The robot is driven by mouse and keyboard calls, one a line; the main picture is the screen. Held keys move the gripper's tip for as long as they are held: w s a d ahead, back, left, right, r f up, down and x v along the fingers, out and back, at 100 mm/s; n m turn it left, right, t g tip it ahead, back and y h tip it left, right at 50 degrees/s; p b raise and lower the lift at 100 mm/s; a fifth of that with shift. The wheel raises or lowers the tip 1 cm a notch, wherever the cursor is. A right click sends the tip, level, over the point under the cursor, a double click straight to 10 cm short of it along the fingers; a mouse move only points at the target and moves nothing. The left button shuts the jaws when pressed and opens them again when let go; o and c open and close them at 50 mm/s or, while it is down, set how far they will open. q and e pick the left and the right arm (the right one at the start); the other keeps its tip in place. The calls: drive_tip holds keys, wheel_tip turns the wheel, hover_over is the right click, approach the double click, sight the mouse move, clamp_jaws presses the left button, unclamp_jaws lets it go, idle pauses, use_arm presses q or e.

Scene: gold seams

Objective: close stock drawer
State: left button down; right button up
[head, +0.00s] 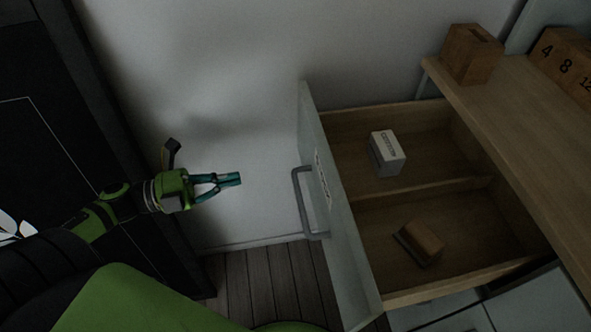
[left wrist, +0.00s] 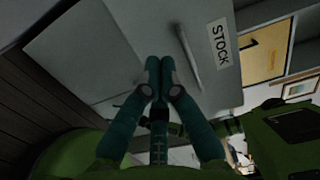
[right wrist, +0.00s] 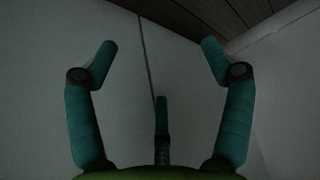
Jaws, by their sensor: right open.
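The stock drawer (head: 338,215) stands pulled far out of the wooden-topped cabinet. Its pale front has a grey bar handle (head: 300,203) and a label; in the left wrist view the label reads STOCK (left wrist: 220,46) beside the handle (left wrist: 188,45). Inside, a divider splits it: a white box (head: 387,153) lies in the far compartment, a brown block (head: 421,242) in the near one. My left gripper (head: 236,179) is shut and empty, left of the handle and apart from it. My right gripper (right wrist: 157,48) shows only in its own wrist view, open and empty, facing pale panels.
The wooden counter (head: 520,130) lies above the drawer at right. It carries a wooden block (head: 469,54) and numbered blocks (head: 565,62). A dark door or cabinet (head: 45,110) stands at left. Wooden floor (head: 262,285) and white wall lie between it and the drawer.

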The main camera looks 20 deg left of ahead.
sight(296, 172)
use_arm(q)
drive_tip(key=shift+m+g+h, duration=0.4)
drive_tip(key=shift+m+g, duration=0.1)
drive_tip(key=shift+m, duration=0.1)
drive_tip(key=x, duration=1.3)
drive_tip(key=shift+s+d+r, duration=0.15)
drive_tip(key=shift+s+d, duration=0.1)
drive_tip(key=shift+d, duration=0.15)
